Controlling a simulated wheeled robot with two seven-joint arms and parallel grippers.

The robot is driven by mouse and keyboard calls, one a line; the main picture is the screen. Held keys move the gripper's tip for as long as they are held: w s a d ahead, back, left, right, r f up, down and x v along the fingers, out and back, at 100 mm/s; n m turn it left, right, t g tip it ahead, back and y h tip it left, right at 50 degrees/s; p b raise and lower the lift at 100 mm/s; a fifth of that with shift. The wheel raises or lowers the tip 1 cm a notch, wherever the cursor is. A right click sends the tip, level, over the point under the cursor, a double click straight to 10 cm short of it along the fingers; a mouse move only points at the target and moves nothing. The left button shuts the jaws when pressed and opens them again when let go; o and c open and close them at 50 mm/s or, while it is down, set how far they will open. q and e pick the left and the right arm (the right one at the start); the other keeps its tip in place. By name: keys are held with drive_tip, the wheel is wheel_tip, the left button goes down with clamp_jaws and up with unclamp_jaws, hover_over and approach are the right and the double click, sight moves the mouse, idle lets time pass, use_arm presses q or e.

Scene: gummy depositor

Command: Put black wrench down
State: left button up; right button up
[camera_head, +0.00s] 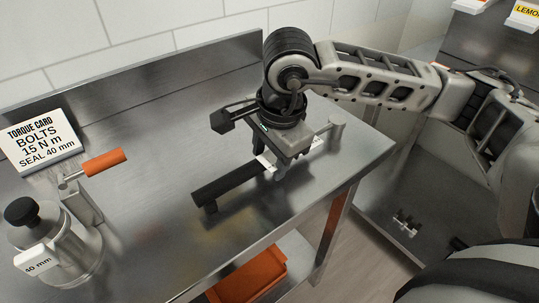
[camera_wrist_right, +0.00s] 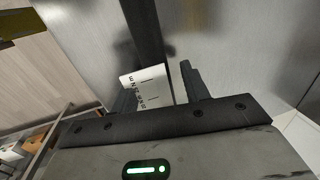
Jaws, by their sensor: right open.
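The black wrench (camera_head: 232,184) is a long dark bar with a white scale label, low over the steel bench top, near its front edge. I cannot tell whether its whole length touches the bench. It also shows in the right wrist view (camera_wrist_right: 146,35), with the white label (camera_wrist_right: 150,88) between the fingers. My right gripper (camera_head: 270,168) is above the bar and points down. Its jaws are open, with one finger on each side of the bar, as the right wrist view (camera_wrist_right: 162,88) shows. The gripper hides part of the bar. My left gripper is not in view.
A torque card (camera_head: 38,142) stands at the back left. An orange tray (camera_head: 250,278) is below the bench. The bench middle is clear.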

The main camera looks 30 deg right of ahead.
wheel_tip(320, 180, up, 11)
drive_tip(key=s, duration=0.2)
drive_tip(key=shift+d, duration=0.15)
drive_tip(key=shift+s, duration=0.1)
idle(0.3)
